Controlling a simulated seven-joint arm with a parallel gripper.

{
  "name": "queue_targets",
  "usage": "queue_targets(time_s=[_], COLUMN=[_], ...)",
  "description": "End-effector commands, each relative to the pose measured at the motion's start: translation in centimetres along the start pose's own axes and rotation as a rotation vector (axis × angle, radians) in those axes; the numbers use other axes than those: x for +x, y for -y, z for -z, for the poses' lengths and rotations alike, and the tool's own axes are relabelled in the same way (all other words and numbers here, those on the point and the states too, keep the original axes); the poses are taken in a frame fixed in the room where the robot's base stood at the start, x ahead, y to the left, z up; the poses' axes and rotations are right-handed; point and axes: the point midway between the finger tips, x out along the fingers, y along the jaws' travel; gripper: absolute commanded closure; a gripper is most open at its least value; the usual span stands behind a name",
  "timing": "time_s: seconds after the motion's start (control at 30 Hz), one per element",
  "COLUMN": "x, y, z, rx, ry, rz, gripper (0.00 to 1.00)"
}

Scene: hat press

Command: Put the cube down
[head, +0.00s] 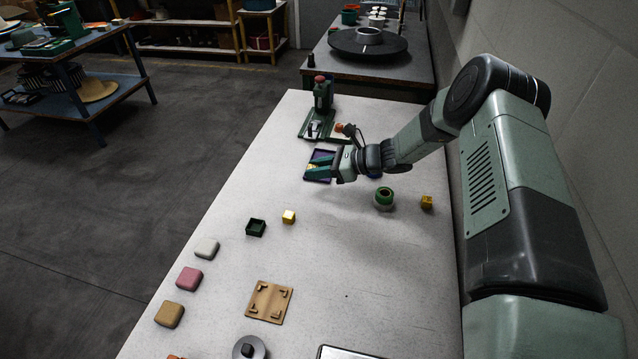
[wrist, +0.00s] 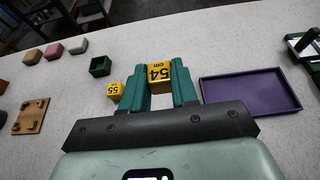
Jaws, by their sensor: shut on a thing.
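My gripper (head: 316,168) (wrist: 160,74) is shut on a yellow cube (wrist: 159,77) marked "54 cm", held between its green fingertips. In the head view the fingers and wrist largely hide the held cube, and its height above the table is hard to judge. The gripper points left, over or close to the purple tray (head: 318,180). In the wrist view the tray (wrist: 252,92) lies empty to the right of the fingers. A second yellow cube (head: 289,216), marked "55" in the wrist view (wrist: 115,90), sits on the table beside the green open box.
The green open box (head: 256,228) stands near the left edge, with several rounded blocks (head: 190,279) nearer. A wooden plate (head: 269,302), a green ring (head: 384,196), another yellow block (head: 426,202) and a green press (head: 321,97) stand around.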

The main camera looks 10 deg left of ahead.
Motion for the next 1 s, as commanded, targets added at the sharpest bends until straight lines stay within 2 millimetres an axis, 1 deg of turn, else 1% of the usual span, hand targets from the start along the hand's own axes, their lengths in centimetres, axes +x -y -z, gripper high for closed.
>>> queue_targets(time_s=[0.07, 0.17, 0.4, 0.5, 0.57, 0.67, 0.83, 0.9, 1.0], x=[-0.7, -2.0, -6.8, -8.5, -9.2, -9.2, -8.0, -7.6, -7.4], y=[-0.1, -0.7, -2.1, -2.4, -2.6, -2.7, -2.7, -2.7, -2.6], z=[-0.7, -0.9, 0.7, 1.5, 1.9, 3.3, 6.4, 7.2, 7.9], rx=[0.007, 0.032, 0.116, 0.139, 0.148, 0.156, 0.156, 0.155, 0.154], ry=[0.003, 0.016, 0.023, 0.012, 0.005, -0.001, -0.002, -0.001, -0.001], rz=[0.01, 0.049, 0.243, 0.314, 0.342, 0.365, 0.367, 0.367, 0.368], gripper=[0.99, 0.99, 0.99, 0.99, 0.99, 0.99, 0.99, 0.99, 0.99])
